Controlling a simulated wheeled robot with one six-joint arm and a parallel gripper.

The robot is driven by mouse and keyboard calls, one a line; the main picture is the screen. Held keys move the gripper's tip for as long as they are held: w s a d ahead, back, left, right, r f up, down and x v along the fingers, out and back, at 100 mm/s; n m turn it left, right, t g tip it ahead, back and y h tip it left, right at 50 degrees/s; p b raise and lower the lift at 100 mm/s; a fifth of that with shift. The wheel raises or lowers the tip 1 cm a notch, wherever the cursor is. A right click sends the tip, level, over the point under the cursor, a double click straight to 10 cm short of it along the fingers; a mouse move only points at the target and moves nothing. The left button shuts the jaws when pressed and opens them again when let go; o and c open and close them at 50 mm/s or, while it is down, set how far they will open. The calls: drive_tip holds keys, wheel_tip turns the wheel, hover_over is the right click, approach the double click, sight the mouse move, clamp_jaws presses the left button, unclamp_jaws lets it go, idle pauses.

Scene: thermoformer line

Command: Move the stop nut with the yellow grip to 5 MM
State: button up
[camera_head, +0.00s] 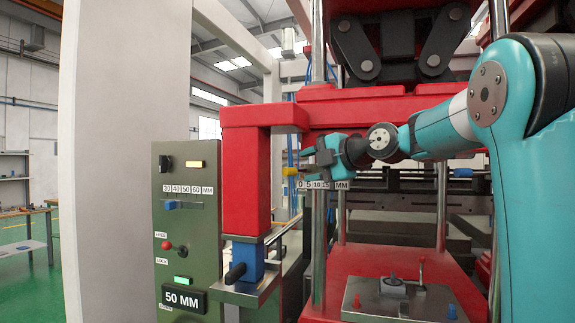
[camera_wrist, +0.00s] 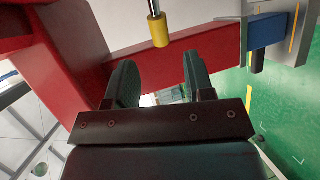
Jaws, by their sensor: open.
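The yellow grip of the stop nut (camera_head: 289,171) sits at the left end of the scale strip marked 0 5 10 15 MM (camera_head: 322,185), just left of the 0 in the head view. My gripper (camera_head: 305,158) is open, close to the right of the grip. In the wrist view, the yellow grip (camera_wrist: 159,31) hangs on a metal rod, beyond my two dark fingertips (camera_wrist: 162,72) and roughly between them sideways. The fingers appear empty and apart from the grip. The nut's exact reading is too small to tell.
A red press arm (camera_head: 246,165) stands left of the nut, with a blue clamp block (camera_head: 244,260) below. A green control panel (camera_head: 186,220) shows 50 MM and a 30–60 MM slider.

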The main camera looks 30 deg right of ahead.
sight(291, 172)
drive_tip(key=p+x, duration=0.2)
drive_tip(key=x, duration=0.5)
drive_tip(key=shift+w, duration=0.3)
drive_tip(key=shift+f, duration=0.1)
clamp_jaws()
